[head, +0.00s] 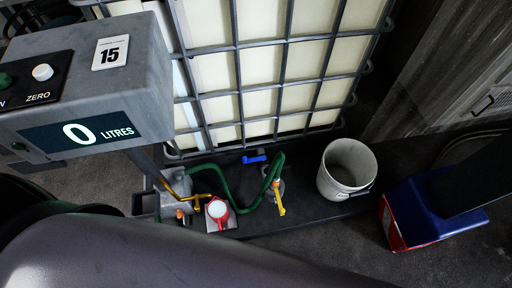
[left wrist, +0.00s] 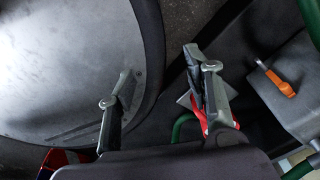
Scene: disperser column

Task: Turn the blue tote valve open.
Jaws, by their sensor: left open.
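The blue tote valve (head: 254,158) is a small blue handle low at the front of the caged white tote (head: 262,62), in the head view. It lies roughly level, beside the upper end of a green hose. I cannot make it out in the left wrist view. My left gripper (left wrist: 160,62) shows in the left wrist view with its two fingers spread and nothing between them. My left arm crosses the bottom of the head view; its gripper is hidden there. My right gripper is not in view.
A grey display box (head: 100,85) reading 0 litres juts in at upper left. A green hose (head: 235,207), a yellow lever (head: 280,200), a red-and-white vessel (head: 218,210) and a white bucket (head: 347,168) are near the valve. An orange lever (left wrist: 280,83) shows in the left wrist view.

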